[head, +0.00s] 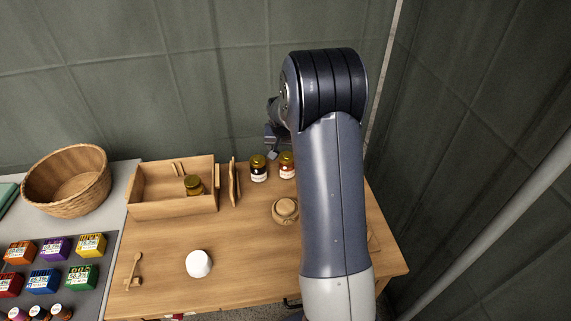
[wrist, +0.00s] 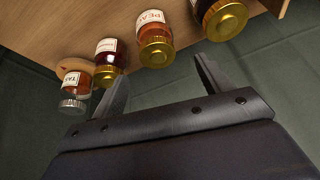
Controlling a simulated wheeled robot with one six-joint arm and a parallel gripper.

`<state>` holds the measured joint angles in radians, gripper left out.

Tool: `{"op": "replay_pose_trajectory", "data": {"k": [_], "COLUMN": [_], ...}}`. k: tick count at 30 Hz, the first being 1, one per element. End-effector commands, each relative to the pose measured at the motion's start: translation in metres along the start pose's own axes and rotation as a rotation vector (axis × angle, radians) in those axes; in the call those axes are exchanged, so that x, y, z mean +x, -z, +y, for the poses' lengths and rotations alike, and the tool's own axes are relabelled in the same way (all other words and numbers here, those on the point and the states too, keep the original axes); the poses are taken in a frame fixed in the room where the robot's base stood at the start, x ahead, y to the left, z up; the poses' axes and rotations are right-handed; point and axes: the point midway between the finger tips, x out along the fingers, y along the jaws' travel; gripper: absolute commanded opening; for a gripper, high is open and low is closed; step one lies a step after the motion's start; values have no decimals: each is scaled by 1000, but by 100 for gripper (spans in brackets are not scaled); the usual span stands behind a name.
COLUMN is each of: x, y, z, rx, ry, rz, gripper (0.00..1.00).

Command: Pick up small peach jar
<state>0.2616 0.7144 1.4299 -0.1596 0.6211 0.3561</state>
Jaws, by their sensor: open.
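In the wrist view, an orange jar (wrist: 153,28) with a gold lid has a white label reading "PEA...". It stands on the wooden table beyond the gap between my fingers, apart from them. My gripper (wrist: 161,74) is open and empty. In the head view, my gripper (head: 271,145) is mostly hidden behind my arm, with a fingertip showing above the back of the table. An orange-red jar (head: 287,166) with a gold lid stands just below it there; its label is too small to read.
The wrist view shows a dark red jar (wrist: 110,55), a silver-lidded jar (wrist: 75,85) and another gold-lidded jar (wrist: 222,18) close by. A dark jar (head: 258,169), wooden box (head: 172,207) and white round item (head: 199,264) share the table. My arm hides its right part.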

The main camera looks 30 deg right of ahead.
Motion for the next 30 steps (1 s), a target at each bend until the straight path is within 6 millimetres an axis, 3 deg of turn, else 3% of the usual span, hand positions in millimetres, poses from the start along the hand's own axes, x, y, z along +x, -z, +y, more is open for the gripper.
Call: {"op": "replay_pose_trajectory", "data": {"k": [10, 19, 30], "x": [25, 61, 68], "y": [0, 0, 0], "z": [1, 3, 3], "rx": [0, -1, -1], "ry": [-1, 0, 1], "rz": [-3, -3, 0], "gripper": [74, 74, 72]}}
